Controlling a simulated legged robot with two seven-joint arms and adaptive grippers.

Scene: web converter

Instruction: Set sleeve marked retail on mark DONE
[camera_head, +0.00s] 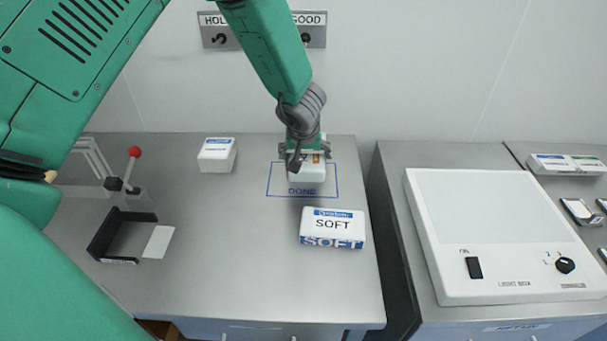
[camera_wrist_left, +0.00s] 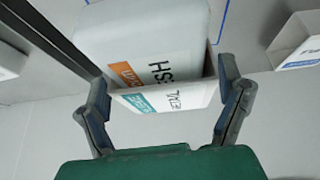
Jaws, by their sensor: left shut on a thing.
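The white sleeve marked RETAIL (camera_wrist_left: 165,97) is between the fingers of my left gripper (camera_wrist_left: 164,100), which is shut on it. In the head view the white sleeve (camera_head: 307,173) is under my left gripper (camera_head: 305,153), inside the blue outline of the mark DONE (camera_head: 302,190). The DONE lettering shows just in front of it. The gripper hides its rear part. I cannot tell whether it touches the table. My right gripper is not in view.
A large white pack marked SOFT (camera_head: 333,228) stands just in front of the mark. A small white box (camera_head: 217,154) stands at the back left. A black-edged fixture (camera_head: 122,236) is at the left. A light box (camera_head: 490,235) is on the right bench, across a gap.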

